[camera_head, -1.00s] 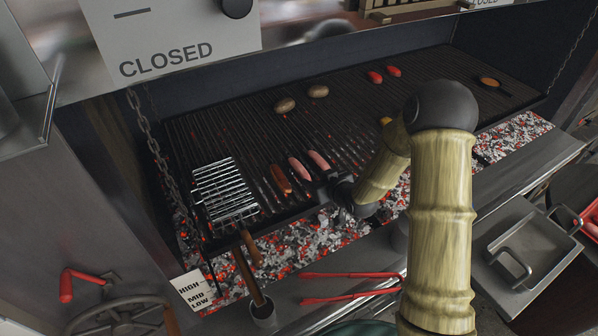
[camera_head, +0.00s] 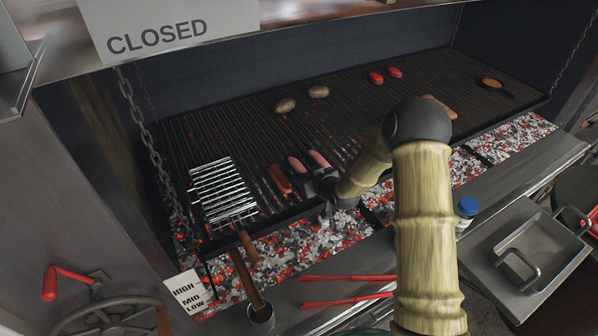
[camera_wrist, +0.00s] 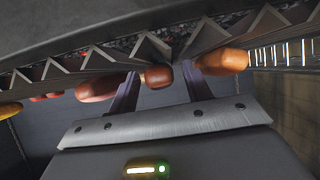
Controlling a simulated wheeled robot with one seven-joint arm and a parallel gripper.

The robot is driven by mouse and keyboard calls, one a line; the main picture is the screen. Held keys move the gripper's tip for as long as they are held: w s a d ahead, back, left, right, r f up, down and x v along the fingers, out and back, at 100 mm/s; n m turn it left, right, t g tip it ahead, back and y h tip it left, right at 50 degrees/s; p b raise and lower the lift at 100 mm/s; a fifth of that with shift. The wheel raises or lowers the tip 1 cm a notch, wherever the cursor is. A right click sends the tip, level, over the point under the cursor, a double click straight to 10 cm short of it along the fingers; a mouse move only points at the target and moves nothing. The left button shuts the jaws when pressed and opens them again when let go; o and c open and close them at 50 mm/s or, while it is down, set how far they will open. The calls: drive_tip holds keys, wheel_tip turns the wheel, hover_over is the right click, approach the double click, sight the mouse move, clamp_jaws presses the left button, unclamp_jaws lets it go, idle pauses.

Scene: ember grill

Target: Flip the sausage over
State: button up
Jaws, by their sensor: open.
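Three sausages lie side by side near the front of the grill grate (camera_head: 220,135): a browner left one (camera_head: 281,178), a pink middle one (camera_head: 297,165) and a pink right one (camera_head: 318,159). My gripper (camera_head: 310,178) is open at their near ends, low over the grate's front edge. In the wrist view, the middle sausage (camera_wrist: 158,77) shows in the gap between my two fingertips (camera_wrist: 160,85). The pink sausage (camera_wrist: 98,88) is outside the left finger, and the browner one (camera_wrist: 222,62) is outside the right finger. Contact cannot be told.
Red tongs (camera_head: 345,300) lie on the front shelf. Two potatoes (camera_head: 285,105), two red items (camera_head: 376,78) and a small pan (camera_head: 493,84) sit farther back. Hot coals (camera_head: 300,230) show below the front edge.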

drive_tip(key=c, duration=0.8)
wheel_tip(320, 180, up, 6)
drive_tip(key=p, duration=0.3)
drive_tip(key=shift+w, duration=0.1)
